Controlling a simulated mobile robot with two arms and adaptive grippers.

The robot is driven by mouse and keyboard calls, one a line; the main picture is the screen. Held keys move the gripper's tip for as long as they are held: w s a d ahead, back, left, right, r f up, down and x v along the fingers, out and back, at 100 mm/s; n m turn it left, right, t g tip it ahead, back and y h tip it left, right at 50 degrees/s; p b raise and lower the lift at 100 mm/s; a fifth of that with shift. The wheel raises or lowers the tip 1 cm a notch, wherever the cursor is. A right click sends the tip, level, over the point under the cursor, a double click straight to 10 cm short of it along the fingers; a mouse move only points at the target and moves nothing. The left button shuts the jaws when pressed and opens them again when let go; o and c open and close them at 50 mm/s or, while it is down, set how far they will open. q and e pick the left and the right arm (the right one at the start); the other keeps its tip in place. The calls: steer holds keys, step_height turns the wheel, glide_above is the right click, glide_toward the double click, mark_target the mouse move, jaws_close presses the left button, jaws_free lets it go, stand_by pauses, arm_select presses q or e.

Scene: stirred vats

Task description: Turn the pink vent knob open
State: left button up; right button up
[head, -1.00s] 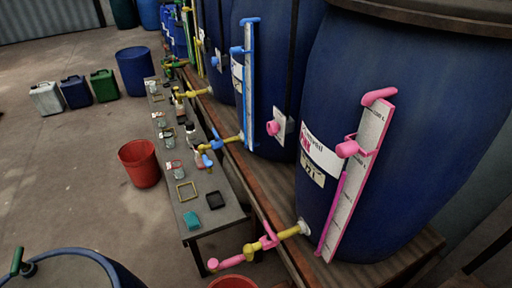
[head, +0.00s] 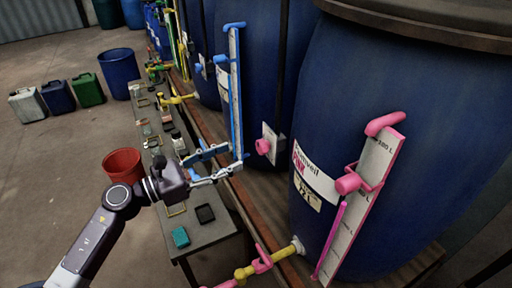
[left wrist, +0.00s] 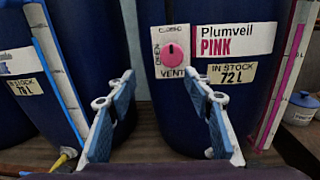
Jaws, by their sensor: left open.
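The pink vent knob (head: 263,146) sits on a small white plate (head: 271,142) on the side of the blue Plumveil Pink vat (head: 395,150). In the left wrist view the round knob (left wrist: 173,57) is face-on, with a dark mark near its top. The plate reads OPEN at its left, VENT below, and a word above that looks like CLOSE. My left gripper (head: 236,158) is open and empty, its fingers pointing towards the knob with a gap between. In the left wrist view its blue-padded fingers (left wrist: 160,84) stand apart, below the knob. My right gripper is not in view.
A pink-trimmed level gauge (head: 365,190) runs up the vat. A yellow and pink tap (head: 258,265) juts out low down. A blue gauge (head: 236,85) stands behind my gripper. A narrow table (head: 212,232) with small items lies below; a red bucket (head: 122,166) stands left.

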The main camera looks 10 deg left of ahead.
mark_target(259, 148)
arm_select(q)
steer(key=d+m+p, duration=0.1)
steer(key=d, duration=0.1)
steer(key=w+d+r+m+p, duration=0.1)
steer(key=d, duration=0.1)
steer(key=w+d+r+g+p, duration=0.1)
steer(key=d, duration=0.1)
steer(key=shift+w+d+m, duration=0.25)
steer(key=shift+d+m, duration=0.05)
steer(key=shift+m, duration=0.1)
steer(key=shift+w+d+f+p, duration=0.15)
steer(key=shift+w+d+p, duration=0.1)
steer(key=shift+d+p, duration=0.15)
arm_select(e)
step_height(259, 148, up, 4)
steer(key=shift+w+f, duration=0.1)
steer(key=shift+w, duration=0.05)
arm_select(q)
steer(key=c, duration=1.2)
steer(key=shift+o, duration=0.2)
